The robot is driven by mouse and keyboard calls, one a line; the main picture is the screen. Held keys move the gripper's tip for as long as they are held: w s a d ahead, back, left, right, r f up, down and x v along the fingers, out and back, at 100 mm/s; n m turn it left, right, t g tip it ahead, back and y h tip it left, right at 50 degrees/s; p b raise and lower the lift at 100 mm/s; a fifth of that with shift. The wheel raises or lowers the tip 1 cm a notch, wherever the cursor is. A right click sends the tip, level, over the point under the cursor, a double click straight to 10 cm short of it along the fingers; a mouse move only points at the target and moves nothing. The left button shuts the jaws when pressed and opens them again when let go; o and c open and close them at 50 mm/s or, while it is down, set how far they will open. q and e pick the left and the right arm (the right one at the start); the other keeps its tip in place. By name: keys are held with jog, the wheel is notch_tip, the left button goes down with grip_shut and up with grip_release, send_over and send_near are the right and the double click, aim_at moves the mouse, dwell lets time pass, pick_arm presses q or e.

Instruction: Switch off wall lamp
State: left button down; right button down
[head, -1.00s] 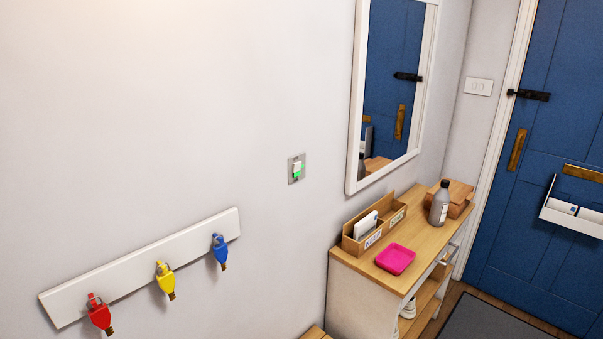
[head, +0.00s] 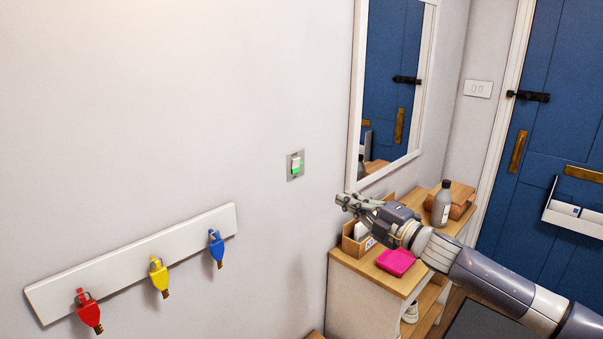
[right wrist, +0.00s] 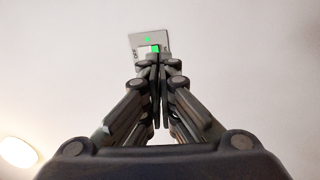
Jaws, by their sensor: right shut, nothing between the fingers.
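A metal switch plate (head: 295,165) with a white rocker and a green patch is on the pale wall, left of the mirror. The plate also shows in the right wrist view (right wrist: 150,40), just beyond my fingertips, with green marks; its lower part is partly hidden. My right gripper (head: 343,201) is shut and empty, pointing left, to the right of and below the plate in the head view. It looks apart from the plate there. It also shows in the right wrist view (right wrist: 158,65). A glowing round light (right wrist: 17,152) is at lower left there. My left gripper is out of view.
A key rack (head: 130,262) with red, yellow and blue keys is on the wall at lower left. A white-framed mirror (head: 355,100) is close by.

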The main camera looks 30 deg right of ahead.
jog(key=r, duration=0.1)
jog(key=a+r+n, duration=0.1)
jog(key=a+r+y, duration=0.1)
jog(key=shift+s+r+n, duration=0.1)
jog(key=shift+s+n, duration=0.2)
jog(key=shift+s, duration=0.05)
jog(key=shift+w+r, duration=0.1)
jog(key=p, duration=0.7)
send_near(294, 163)
jog(key=x, duration=0.6)
jog(key=shift+w+a+p, duration=0.25)
jog(key=shift+w+p, duration=0.05)
jog(key=shift+w, duration=0.2)
